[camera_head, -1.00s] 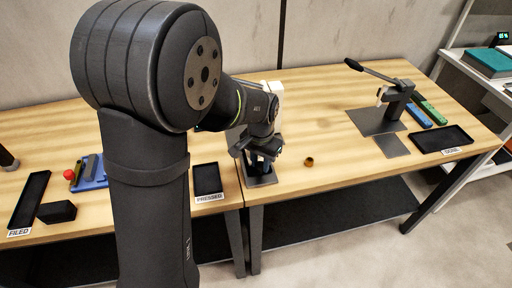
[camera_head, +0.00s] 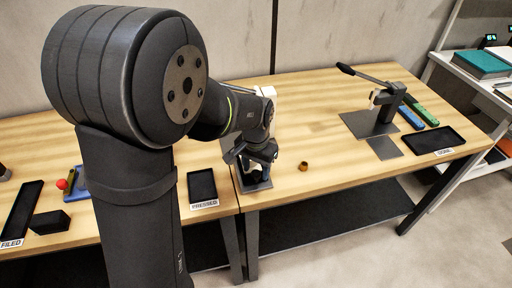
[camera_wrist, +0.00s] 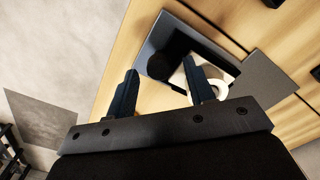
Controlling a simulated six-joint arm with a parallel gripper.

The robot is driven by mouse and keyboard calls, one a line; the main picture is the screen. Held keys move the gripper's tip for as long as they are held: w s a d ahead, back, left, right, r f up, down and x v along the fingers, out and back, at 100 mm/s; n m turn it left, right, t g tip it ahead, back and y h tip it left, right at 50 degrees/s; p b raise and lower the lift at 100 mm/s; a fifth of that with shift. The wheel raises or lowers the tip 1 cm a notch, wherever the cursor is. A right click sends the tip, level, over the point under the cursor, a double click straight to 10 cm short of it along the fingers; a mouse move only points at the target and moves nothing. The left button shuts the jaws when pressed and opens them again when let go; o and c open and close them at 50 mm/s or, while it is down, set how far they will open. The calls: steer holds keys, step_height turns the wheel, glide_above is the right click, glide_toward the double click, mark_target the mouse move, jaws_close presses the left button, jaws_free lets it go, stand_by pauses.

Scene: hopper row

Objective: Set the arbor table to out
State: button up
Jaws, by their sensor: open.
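My gripper (camera_head: 262,165) is open, low over a dark base plate (camera_head: 252,185) at the front of the table, left of centre. My arm hides most of what stands on this plate, and a pale block (camera_head: 266,91) shows behind the wrist. In the wrist view the two fingers (camera_wrist: 160,88) are apart with nothing clearly held between them. Beyond them are a dark plate (camera_wrist: 190,30), a black round part (camera_wrist: 160,66) and a white ring (camera_wrist: 221,88) beside the right finger. I cannot tell which part is the arbor table or how it is set.
A lever press (camera_head: 386,104) stands at right, with green and blue bars (camera_head: 411,117) beside it. Trays are the DONE tray (camera_head: 433,139), PRESSED tray (camera_head: 202,186) and FILED tray (camera_head: 20,214). A small brown ring (camera_head: 303,166) lies right of my gripper. The table's middle is clear.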

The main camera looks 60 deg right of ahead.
step_height(320, 180, up, 16)
steer(key=shift+r, duration=0.2)
steer(key=shift+f, duration=0.15)
stand_by(0.5)
step_height(320, 180, down, 17)
steer(key=shift+f, duration=0.1)
steer(key=shift+w+d, duration=0.15)
stand_by(0.4)
